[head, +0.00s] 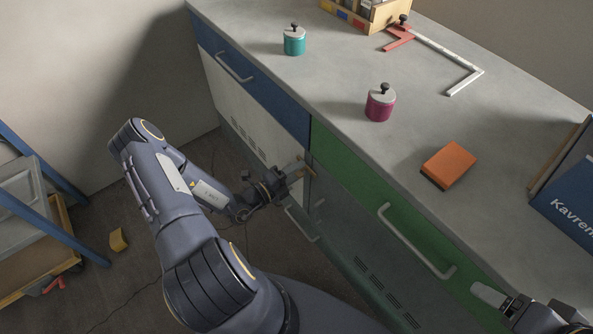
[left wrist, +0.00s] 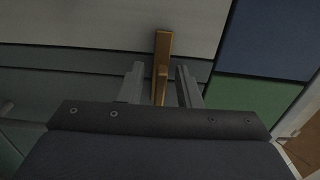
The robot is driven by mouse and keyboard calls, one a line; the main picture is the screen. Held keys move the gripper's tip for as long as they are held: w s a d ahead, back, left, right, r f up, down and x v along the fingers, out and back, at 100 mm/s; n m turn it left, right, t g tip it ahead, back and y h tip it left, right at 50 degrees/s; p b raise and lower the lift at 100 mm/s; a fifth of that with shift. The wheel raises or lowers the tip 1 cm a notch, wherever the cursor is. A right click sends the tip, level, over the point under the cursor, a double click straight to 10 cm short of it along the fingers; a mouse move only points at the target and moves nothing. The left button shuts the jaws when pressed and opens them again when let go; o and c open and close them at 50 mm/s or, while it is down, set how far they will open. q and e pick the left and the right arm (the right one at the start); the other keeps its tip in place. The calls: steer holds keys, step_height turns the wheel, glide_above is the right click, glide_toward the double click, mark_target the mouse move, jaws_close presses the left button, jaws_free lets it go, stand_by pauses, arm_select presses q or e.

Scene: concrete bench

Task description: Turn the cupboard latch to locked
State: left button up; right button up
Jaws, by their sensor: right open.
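The cupboard latch (left wrist: 163,46) is a narrow brass-coloured bar on the cupboard front. In the left wrist view it reaches from the white door (left wrist: 100,18) across the grey strip beside it, with a raised part (left wrist: 160,84) nearer the camera. My left gripper (left wrist: 160,78) is open, one finger on each side of the latch, with gaps showing. In the head view my left gripper (head: 300,168) is at the cupboard front below the worktop, mostly hiding the latch. My right gripper (head: 483,296) is at the lower right edge, open and away from the latch.
Bar handles stand out from the green drawer (head: 400,215) and the blue drawer (head: 255,85).

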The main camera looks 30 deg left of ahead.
arm_select(q)
steer(key=v, duration=0.8)
steer(key=shift+w, duration=0.1)
stand_by(0.3)
